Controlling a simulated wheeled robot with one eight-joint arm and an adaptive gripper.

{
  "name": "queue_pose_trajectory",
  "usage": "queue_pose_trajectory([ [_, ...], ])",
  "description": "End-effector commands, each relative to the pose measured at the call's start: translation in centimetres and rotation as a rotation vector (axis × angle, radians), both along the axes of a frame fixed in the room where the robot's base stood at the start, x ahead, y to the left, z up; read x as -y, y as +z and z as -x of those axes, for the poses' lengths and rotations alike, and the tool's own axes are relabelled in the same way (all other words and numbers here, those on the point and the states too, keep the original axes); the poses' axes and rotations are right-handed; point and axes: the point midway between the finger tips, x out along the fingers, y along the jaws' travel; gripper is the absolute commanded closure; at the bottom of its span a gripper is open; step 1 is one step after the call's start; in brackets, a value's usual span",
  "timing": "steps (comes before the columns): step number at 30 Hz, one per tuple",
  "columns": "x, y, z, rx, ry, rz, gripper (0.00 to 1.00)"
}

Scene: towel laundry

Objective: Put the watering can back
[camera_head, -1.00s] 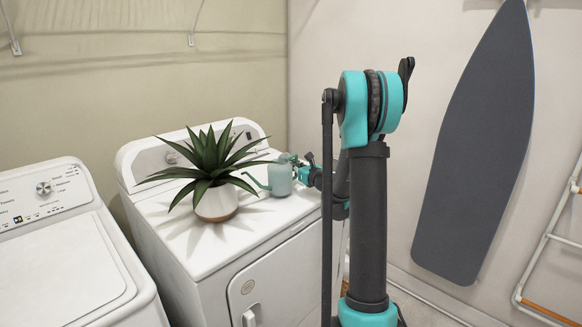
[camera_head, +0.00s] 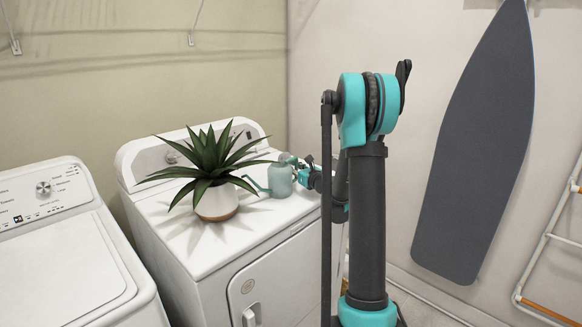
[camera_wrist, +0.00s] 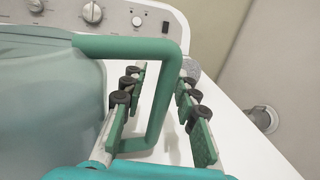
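The grey-green watering can (camera_head: 280,182) is at the back right of the right-hand machine's white top, its thin spout pointing left toward the plant. It looks upright; contact with the top is hard to tell. In the wrist view its body (camera_wrist: 50,105) fills the left side, and its green angular handle (camera_wrist: 168,80) reaches right. My gripper (camera_wrist: 158,85) has its two fingers apart, with the upright part of the handle between them. The left finger stands clear of the handle; the right one is close to it. In the head view my gripper (camera_head: 305,175) is at the can's right side.
A spiky plant in a white pot (camera_head: 216,202) stands just left of the can. The control panel (camera_wrist: 125,15) rises behind. Another white machine (camera_head: 70,255) stands at left. An ironing board (camera_head: 475,150) hangs on the right wall. The machine's front top is clear.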

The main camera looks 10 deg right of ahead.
Motion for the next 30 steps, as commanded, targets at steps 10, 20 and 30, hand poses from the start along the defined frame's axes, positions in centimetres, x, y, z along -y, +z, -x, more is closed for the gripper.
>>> queue_pose_trajectory([
  [10, 2.1, 0.2, 4.3, 0.0, -0.002, 0.0, 0.7],
  [20, 4.5, 0.2, 9.6, 0.0, -0.002, 0.0, 0.7],
  [30, 5.0, 0.2, 10.9, 0.0, 0.0, 0.0, 0.7],
])
